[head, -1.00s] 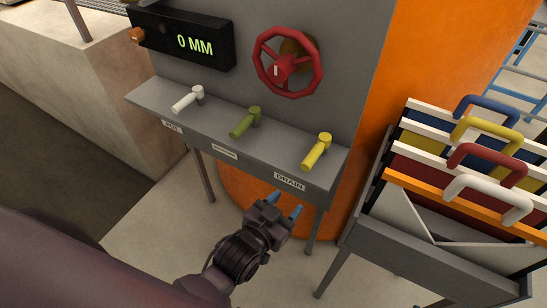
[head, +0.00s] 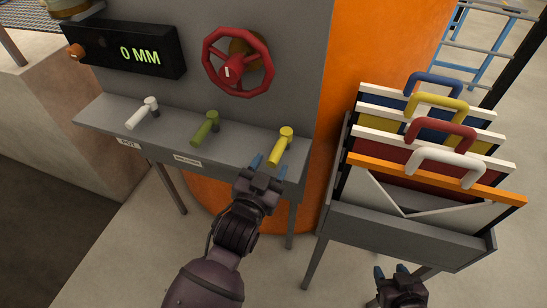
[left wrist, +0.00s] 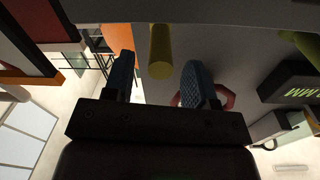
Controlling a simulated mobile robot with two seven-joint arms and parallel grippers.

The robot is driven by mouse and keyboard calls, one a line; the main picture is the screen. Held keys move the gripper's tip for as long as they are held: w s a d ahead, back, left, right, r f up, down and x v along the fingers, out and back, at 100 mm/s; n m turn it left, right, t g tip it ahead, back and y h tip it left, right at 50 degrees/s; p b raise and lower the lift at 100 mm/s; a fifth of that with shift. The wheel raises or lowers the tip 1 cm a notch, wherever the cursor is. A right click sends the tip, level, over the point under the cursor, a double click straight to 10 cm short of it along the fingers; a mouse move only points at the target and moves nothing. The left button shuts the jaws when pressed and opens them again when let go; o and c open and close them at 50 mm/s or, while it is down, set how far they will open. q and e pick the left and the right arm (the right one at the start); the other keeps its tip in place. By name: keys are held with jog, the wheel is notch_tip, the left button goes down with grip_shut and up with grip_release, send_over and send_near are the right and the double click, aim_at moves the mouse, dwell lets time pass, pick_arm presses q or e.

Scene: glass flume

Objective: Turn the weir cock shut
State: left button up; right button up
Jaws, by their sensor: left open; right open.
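Three cocks stand in a row on the grey ledge (head: 165,140): a white one (head: 142,114), a green one (head: 205,128) and a yellow one (head: 281,146). All three levers point toward the front left. The label under the green cock (head: 187,161) is too small to read, and I cannot tell which cock is the weir's. My left gripper (head: 270,165) is open just in front of the yellow lever's free end. In the left wrist view the yellow lever (left wrist: 160,52) appears between the open fingers (left wrist: 158,76), not gripped. My right gripper (head: 392,272) is open, low at the right.
A red handwheel (head: 264,84) and a black display (head: 125,50) reading 0 MM are on the grey panel above the ledge. A rack (head: 330,205) of boards with coloured handles stands at the right. An orange column (head: 350,60) rises behind. Floor is clear at lower left.

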aim_at(280, 147)
pick_arm(q)
jog(key=shift+x, duration=1.45)
grip_shut()
